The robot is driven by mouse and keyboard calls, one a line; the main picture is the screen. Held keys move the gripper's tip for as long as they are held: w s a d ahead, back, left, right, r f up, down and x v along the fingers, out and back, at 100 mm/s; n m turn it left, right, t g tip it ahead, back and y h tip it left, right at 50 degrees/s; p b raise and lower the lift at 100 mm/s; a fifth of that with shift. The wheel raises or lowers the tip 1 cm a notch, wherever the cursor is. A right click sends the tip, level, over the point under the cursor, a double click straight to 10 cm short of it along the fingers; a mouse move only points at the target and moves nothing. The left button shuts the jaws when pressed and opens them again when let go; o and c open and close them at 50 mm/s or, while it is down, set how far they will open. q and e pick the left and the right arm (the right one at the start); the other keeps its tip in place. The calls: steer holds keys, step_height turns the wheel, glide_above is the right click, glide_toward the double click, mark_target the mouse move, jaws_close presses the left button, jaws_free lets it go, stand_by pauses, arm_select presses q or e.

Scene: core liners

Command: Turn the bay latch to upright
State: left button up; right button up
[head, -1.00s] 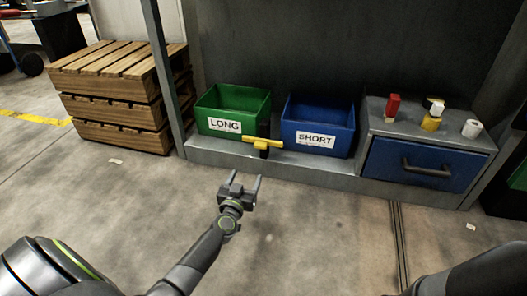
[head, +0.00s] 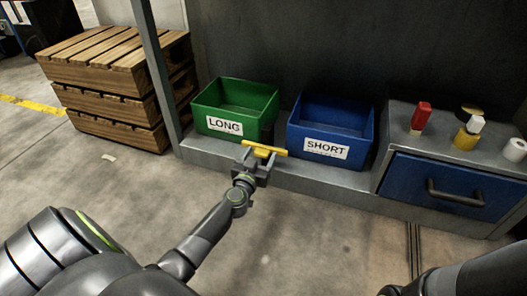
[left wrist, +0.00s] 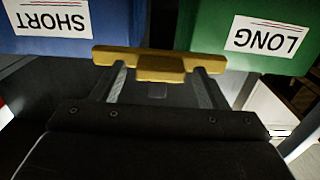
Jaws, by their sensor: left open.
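The bay latch is a yellow bar (head: 265,149) lying roughly level, slightly tilted in the head view. It sits at the front of the grey ledge, between the green and blue bins. In the left wrist view the bar (left wrist: 160,62) crosses the picture, with a thicker yellow middle. My left gripper (head: 257,162) is open at the latch, its two fingers (left wrist: 160,80) spread to either side of the thick middle. The fingertips reach the bar's near edge; whether they touch it I cannot tell. My right gripper is out of view.
A green LONG bin (head: 225,125) and a blue SHORT bin (head: 325,146) stand close behind the latch. A blue drawer (head: 440,190) is at the right, with small items on top. Wooden pallets (head: 115,90) are stacked at the left. The front floor is open.

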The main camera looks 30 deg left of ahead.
arm_select(q)
steer(key=c, duration=1.4)
